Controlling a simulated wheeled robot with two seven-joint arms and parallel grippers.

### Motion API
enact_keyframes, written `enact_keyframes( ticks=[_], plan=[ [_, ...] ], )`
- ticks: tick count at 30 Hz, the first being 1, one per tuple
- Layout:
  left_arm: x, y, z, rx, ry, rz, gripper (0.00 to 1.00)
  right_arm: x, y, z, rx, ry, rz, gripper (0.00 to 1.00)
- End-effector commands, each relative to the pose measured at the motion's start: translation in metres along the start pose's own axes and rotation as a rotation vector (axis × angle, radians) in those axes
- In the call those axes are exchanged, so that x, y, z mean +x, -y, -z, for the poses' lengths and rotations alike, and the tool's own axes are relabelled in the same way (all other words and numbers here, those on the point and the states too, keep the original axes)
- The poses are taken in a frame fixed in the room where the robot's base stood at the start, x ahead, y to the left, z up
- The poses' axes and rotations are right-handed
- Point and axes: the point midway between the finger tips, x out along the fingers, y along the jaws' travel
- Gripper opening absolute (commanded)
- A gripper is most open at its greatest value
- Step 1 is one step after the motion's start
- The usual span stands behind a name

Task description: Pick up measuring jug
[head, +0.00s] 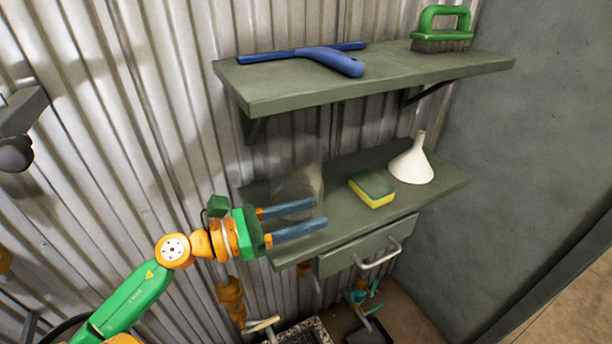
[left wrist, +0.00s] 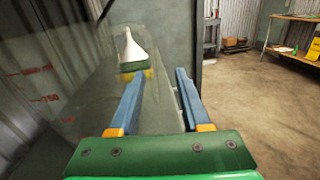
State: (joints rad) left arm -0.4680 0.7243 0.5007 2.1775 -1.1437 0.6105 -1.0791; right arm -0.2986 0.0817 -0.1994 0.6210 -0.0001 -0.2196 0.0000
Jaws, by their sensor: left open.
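The measuring jug (head: 300,180) is clear and faint, standing near the left end of the lower shelf in the head view. In the left wrist view the jug (left wrist: 50,98) fills the left side, with red scale marks on its wall. My left gripper (head: 320,212) is open, its two blue fingers pointing right across the lower part of the jug. The fingers (left wrist: 160,72) also show apart in the left wrist view. The clear wall makes it hard to tell whether the jug is between the fingers or touching them. My right gripper is not in view.
A yellow-green sponge (head: 371,189) and a white funnel (head: 412,163) stand right of the jug on the lower shelf (head: 345,218). The upper shelf (head: 290,82) overhangs, holding a blue squeegee (head: 335,58) and a green brush (head: 442,30). A drawer handle (head: 378,257) sticks out below.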

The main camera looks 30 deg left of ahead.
Motion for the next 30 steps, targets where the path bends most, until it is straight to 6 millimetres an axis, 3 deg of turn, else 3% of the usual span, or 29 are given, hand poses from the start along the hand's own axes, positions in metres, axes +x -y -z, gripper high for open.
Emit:
enact_keyframes(
  ticks=[6,10,18,23,24,30],
  plan=[
    [0.031,-0.008,-0.011,0.0,0.004,-0.001,0.47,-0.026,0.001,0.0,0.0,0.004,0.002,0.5],
    [0.051,-0.009,-0.008,-0.001,0.003,-0.002,0.47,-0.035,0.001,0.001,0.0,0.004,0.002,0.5],
    [0.057,-0.008,-0.003,-0.002,0.001,-0.001,0.47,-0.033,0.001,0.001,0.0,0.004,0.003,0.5],
    [0.057,-0.008,-0.003,-0.002,0.001,-0.001,0.04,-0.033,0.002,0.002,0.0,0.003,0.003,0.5],
    [0.057,-0.008,-0.003,-0.002,0.001,-0.001,0.0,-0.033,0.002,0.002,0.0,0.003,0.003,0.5],
    [0.056,-0.008,-0.003,-0.002,0.001,-0.001,0.0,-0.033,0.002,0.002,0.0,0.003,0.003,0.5]
  ],
)
